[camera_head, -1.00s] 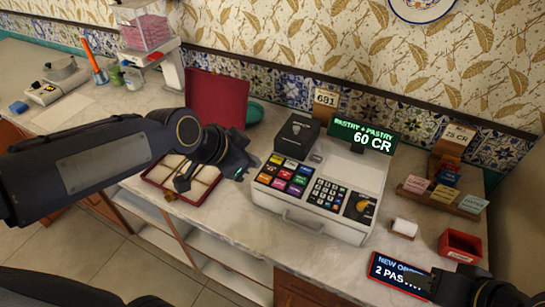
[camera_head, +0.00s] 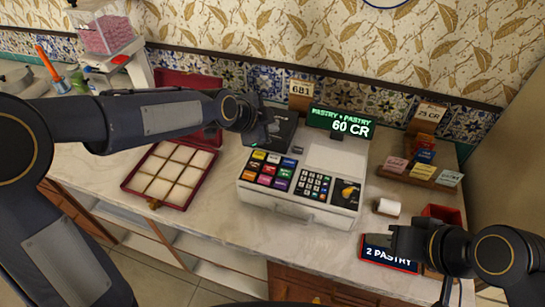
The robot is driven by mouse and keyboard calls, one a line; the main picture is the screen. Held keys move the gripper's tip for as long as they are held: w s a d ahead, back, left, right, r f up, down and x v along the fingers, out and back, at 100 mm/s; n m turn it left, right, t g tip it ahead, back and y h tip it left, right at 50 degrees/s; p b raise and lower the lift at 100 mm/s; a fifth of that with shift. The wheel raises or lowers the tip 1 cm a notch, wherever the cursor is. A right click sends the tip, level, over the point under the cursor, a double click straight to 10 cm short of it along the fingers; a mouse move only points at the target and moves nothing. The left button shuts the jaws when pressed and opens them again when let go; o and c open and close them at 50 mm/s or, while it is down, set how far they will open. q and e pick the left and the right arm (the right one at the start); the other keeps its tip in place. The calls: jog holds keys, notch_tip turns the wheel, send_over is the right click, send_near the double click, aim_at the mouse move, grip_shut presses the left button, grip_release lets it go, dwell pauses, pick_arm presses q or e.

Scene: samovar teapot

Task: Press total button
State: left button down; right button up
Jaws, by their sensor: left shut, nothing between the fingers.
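The white cash register (camera_head: 325,158) stands on the counter. Its face has a block of coloured keys (camera_head: 268,170), a dark number keypad (camera_head: 314,185) and an orange knob (camera_head: 348,191). The key labels are too small to read, so I cannot tell which is the total button. The green display (camera_head: 340,123) reads "PASTRY + PASTRY 60 CR". My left gripper (camera_head: 256,140) is shut and empty, over the register's back left by the black box, above the coloured keys. My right gripper (camera_head: 394,240) is by the order screen (camera_head: 388,254); its jaws are unclear.
An open red box (camera_head: 128,184) with pale compartments lies left of the register. A paper roll (camera_head: 387,207), a red container (camera_head: 442,213) and a card rack (camera_head: 413,178) stand at the right. Bare counter (camera_head: 227,205) lies between box and register.

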pick_arm(q)
jog(key=shift+f, duration=0.1)
jog(key=b, duration=0.6)
send_over(274, 159)
jog(key=a, duration=0.1)
jog(key=f, duration=0.7)
jog(key=shift+s+f, duration=0.2)
jog(key=shift+f, duration=0.2)
jog(key=shift+f+b, duration=0.35)
jog(key=shift+f, duration=0.1)
jog(key=shift+f, duration=0.1)
dwell(0.5)
jog(key=shift+f+b, duration=0.3)
jog(key=shift+b, duration=0.3)
jog(key=shift+f+b, duration=0.4)
jog(key=shift+b, duration=0.05)
dwell(0.3)
jog(key=shift+r, duration=0.1)
jog(key=shift+r+p, duration=0.4)
jog(key=shift+r, duration=0.35)
